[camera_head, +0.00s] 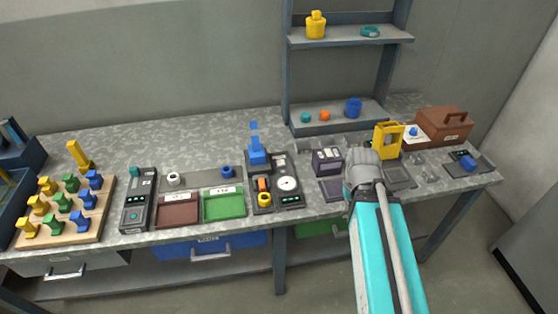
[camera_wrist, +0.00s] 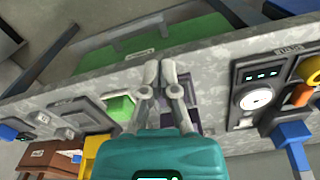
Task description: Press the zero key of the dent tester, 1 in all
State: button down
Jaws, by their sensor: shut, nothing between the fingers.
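My gripper (camera_head: 360,172) is shut and empty over the front right part of the bench. Its two grey fingertips (camera_wrist: 160,60) meet near the bench's front edge in the wrist view. I cannot read which unit is the dent tester. A dark unit with a round white dial (camera_head: 288,184) stands left of my gripper; the dial also shows in the wrist view (camera_wrist: 256,98). A purple box (camera_head: 326,161) is just left of my gripper, with purple parts behind the fingers. A green square part (camera_wrist: 121,106) on a grey body is beside the fingers. No zero key can be made out.
A yellow frame (camera_head: 388,140) and a brown case (camera_head: 444,125) stand right of my gripper. A shelf rack (camera_head: 340,128) stands behind. Red (camera_head: 178,210) and green (camera_head: 224,204) trays and a peg board (camera_head: 65,208) are to the left.

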jog(key=shift+d, duration=0.35)
notch_tip(320, 180, up, 3)
jog(key=n+t+h+b, duration=0.2)
jog(key=t+h, duration=0.3)
jog(key=t, duration=0.3)
send_over(280, 162)
jog(key=shift+s+r, duration=0.1)
jog(key=shift+r, duration=0.05)
jog(key=shift+f+b, duration=0.2)
jog(key=shift+b, duration=0.15)
notch_tip(280, 162, down, 8)
jog(key=b, duration=0.8)
jog(key=shift+f, duration=0.2)
